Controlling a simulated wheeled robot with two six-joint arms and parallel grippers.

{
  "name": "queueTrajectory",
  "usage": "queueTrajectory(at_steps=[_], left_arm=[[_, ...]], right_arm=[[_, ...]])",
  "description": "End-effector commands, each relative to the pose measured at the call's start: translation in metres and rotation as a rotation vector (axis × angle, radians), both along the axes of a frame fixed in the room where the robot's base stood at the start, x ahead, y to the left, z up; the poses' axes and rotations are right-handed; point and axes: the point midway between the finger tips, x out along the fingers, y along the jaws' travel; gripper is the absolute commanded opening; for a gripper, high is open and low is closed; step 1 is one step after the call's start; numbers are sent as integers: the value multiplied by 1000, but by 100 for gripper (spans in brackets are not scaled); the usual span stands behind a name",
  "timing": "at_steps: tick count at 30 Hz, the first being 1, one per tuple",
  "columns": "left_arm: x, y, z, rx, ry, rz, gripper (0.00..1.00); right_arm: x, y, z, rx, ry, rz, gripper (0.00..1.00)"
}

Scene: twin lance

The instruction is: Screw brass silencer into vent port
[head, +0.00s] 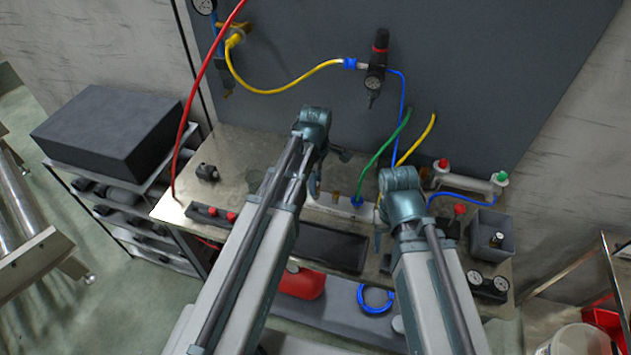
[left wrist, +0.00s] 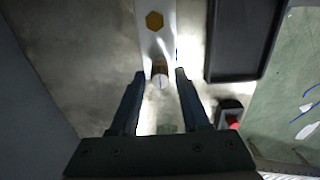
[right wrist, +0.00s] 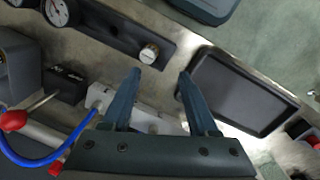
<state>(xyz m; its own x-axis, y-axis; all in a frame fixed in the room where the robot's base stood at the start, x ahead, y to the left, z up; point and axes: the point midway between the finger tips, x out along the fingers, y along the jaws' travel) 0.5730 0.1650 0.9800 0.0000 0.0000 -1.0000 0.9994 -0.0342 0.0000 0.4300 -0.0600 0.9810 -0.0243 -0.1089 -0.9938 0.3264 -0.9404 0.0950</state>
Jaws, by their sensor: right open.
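A pale manifold block (left wrist: 156,42) carries a hexagonal brass fitting (left wrist: 155,20) on its top. A small cylinder with a brass band and grey slotted top (left wrist: 160,72) stands at the block's end. My left gripper (left wrist: 161,73) is open around it, with a narrow gap on each side. In the right wrist view, a brass-sided part with a whitish top (right wrist: 149,53), which looks like a silencer, stands on a dark strip (right wrist: 120,37). My right gripper (right wrist: 160,73) is open and empty near it. In the head view, my arms hide much of the manifold (head: 345,205).
A black tray (head: 335,248) lies at the bench's front. Gauges (head: 488,285) and a grey bin (head: 492,236) stand at the right. Green (head: 384,152), yellow and blue hoses rise behind the grippers. Bare bench (head: 240,150) shows at the left.

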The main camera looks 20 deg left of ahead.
Motion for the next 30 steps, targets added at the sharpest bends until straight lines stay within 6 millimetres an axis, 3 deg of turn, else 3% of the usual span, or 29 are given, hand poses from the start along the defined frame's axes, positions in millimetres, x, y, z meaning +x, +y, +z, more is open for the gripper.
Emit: queueTrajectory(at_steps=[8,30], left_arm=[[0,0,0,0,0,95,46],[0,0,0,0,0,1099,46]], right_arm=[[0,0,0,0,0,0,60],[0,0,0,0,0,0,60]])
